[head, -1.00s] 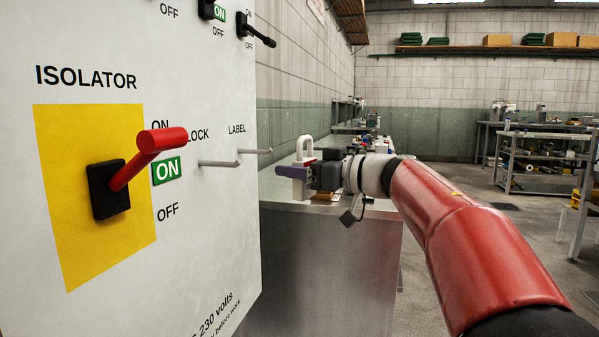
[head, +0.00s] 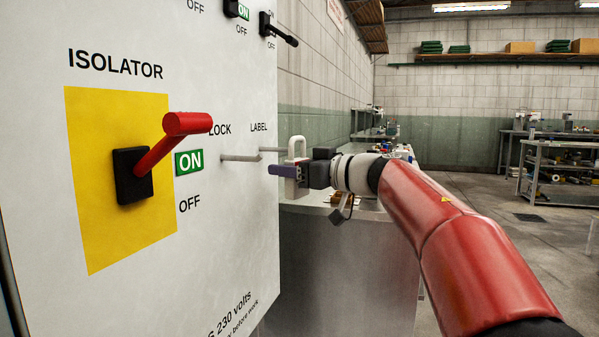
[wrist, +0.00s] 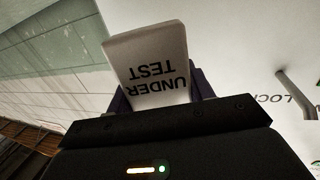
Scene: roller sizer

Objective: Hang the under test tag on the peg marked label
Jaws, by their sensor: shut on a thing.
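The under test tag (wrist: 150,62) is a pale slab whose black "UNDER TEST" lettering appears upside down in the wrist view. My gripper (head: 287,170) is shut on it, with purple fingers at its sides. In the head view a pale loop (head: 297,147), apparently part of the tag, stands above the fingers. The label peg (head: 271,149) is a thin pale rod under the word LABEL. Its end appears close to the left of the loop; I cannot tell the gap in depth. The label peg cannot be made out in the wrist view.
The lock peg (head: 240,158) sticks out left of the label peg and also shows in the wrist view (wrist: 294,92). The red isolator handle (head: 174,140) juts from the panel (head: 225,240). A metal bench (head: 345,260) stands behind my gripper.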

